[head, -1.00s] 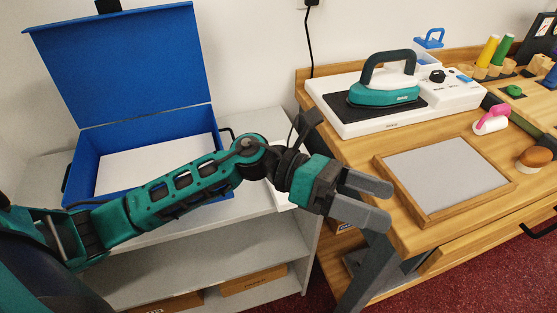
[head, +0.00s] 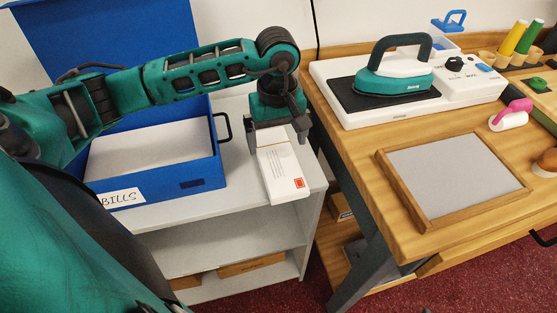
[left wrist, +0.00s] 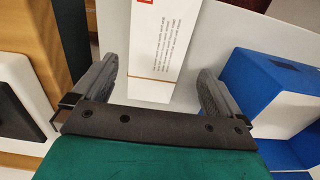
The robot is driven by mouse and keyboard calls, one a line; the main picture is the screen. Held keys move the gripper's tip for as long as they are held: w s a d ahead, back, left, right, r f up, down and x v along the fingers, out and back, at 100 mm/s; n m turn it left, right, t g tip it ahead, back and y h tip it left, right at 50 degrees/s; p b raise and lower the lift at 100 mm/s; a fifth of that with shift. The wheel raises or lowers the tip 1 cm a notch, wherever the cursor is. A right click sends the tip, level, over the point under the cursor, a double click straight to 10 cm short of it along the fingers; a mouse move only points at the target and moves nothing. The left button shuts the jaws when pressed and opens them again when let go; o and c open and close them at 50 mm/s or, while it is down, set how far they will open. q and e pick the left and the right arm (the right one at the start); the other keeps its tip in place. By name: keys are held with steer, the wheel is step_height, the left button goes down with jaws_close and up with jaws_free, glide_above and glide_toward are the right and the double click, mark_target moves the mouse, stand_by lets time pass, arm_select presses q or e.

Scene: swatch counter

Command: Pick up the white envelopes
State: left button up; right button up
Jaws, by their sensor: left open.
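The white envelopes (head: 283,175) lie as a stack on the right end of the grey shelf top, with a red stamp and printed lines on the upper one. A thin band crosses them in the left wrist view (left wrist: 157,50). My left gripper (head: 276,146) points down over their far end, its fingers open. In the left wrist view the two fingers (left wrist: 158,88) stand on either side of the stack, apart from it. I cannot tell how far above the shelf the fingertips are. My right gripper is not in view.
A blue box marked BILLS (head: 178,178), lid open, with white paper inside, stands left of the envelopes on the grey shelf unit (head: 240,204). To the right, a wooden table holds a teal iron (head: 395,83) on a white base and a wood-framed grey tray (head: 450,180).

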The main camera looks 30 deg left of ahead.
mark_target(278, 159)
arm_select(q)
steer(key=shift+w+f, duration=0.15)
steer(key=shift+f, duration=1.45)
steer(key=shift+w+f, duration=0.15)
steer(key=shift+f, duration=1.4)
steer(key=shift+c, duration=0.3)
steer(key=c, duration=0.7)
steer(key=shift+r, duration=0.1)
